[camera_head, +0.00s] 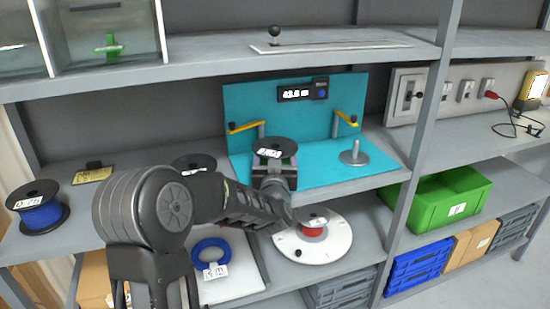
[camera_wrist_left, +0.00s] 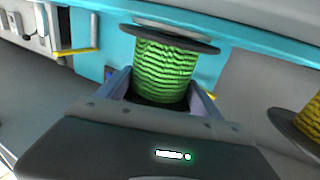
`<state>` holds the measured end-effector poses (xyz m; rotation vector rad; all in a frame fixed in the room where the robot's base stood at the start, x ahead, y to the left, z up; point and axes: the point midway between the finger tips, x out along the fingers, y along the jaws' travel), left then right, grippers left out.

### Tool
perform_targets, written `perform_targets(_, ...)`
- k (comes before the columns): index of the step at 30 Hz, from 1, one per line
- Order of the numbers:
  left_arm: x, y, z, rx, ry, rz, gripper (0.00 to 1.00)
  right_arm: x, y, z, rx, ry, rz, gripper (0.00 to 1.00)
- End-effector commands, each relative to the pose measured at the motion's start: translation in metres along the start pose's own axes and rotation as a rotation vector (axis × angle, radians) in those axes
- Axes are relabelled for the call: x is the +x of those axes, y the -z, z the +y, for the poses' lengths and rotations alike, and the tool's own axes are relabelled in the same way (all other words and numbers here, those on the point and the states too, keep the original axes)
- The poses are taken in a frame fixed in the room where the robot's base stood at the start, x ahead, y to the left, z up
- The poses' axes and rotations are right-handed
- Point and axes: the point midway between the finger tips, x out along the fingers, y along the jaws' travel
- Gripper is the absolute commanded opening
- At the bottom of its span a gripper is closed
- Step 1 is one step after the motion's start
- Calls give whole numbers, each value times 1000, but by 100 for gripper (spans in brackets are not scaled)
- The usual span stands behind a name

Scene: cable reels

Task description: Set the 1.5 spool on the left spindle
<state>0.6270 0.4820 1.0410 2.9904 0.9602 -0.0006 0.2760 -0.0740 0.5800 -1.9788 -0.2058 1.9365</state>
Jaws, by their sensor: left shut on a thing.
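My left gripper (camera_head: 274,170) is shut on a spool (camera_head: 276,149) with black flanges and a white label that is too small to read surely. In the left wrist view the spool (camera_wrist_left: 165,62) shows green wire between the fingers (camera_wrist_left: 160,92). It is held upright in front of the left part of the teal stand (camera_head: 300,100). The left spindle is not visible; the spool and gripper cover that area. The bare right spindle (camera_head: 355,152) stands on a round base on the teal plate. My right gripper is not in view.
A blue spool (camera_head: 40,207) labelled 0.75 stands at far left. Another spool (camera_head: 194,162) is partly behind my arm; a yellow one (camera_wrist_left: 303,122) shows in the wrist view. Yellow arms (camera_head: 245,127) flank the stand. Below are a white turntable (camera_head: 335,243) and blue coil (camera_head: 210,252).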

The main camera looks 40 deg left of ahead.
Motion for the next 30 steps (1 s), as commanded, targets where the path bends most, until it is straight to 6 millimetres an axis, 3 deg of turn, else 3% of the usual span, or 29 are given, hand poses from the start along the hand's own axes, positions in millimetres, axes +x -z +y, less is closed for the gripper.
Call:
perform_targets(3,0,3,0,-1,0,5,2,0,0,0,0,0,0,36)
perform_targets(4,0,3,0,-1,0,5,77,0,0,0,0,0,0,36)
perform_targets(13,0,3,0,-1,0,5,100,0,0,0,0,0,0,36)
perform_targets(30,0,1,0,-1,0,2,100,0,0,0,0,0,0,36)
